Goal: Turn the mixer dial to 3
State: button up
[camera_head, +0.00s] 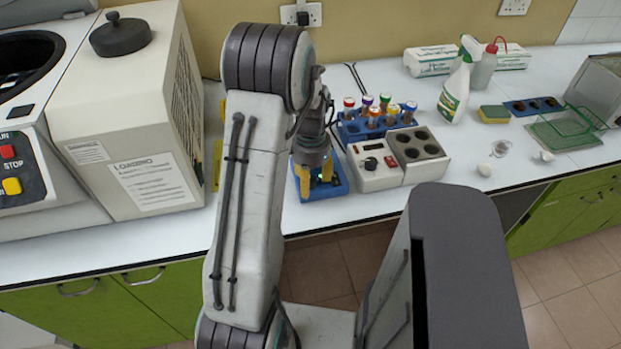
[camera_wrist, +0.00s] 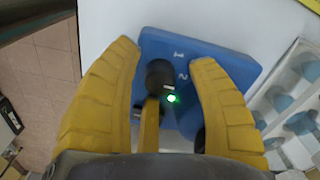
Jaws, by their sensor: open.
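The mixer is a small blue unit (camera_head: 339,189) on the white bench, partly hidden under my gripper in the head view. The dial's exact setting is hard to read. My gripper (camera_head: 317,190) points down over the mixer. In the wrist view my gripper (camera_wrist: 170,55) is open, its fingers spread on both sides of the dial, with no clear contact visible. The 3 mark is not visible.
A white device with a dial (camera_head: 375,165) and a block with several wells (camera_head: 416,145) stand close right of the mixer. A blue rack (camera_head: 352,130) of capped tubes is behind. A large centrifuge-like machine (camera_head: 130,100) stands left. A spray bottle (camera_head: 455,88) is farther right.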

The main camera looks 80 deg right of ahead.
jog(key=shift+c, duration=0.2)
grip_shut()
jog(key=shift+f+m+b, duration=0.15)
jog(key=shift+m+b, duration=0.3)
jog(key=shift+m, duration=0.35)
jog(key=m, duration=0.3)
jog(key=shift+b, duration=0.4)
jog(key=shift+o, duration=0.2)
grip_release()
jog(key=shift+r, duration=0.2)
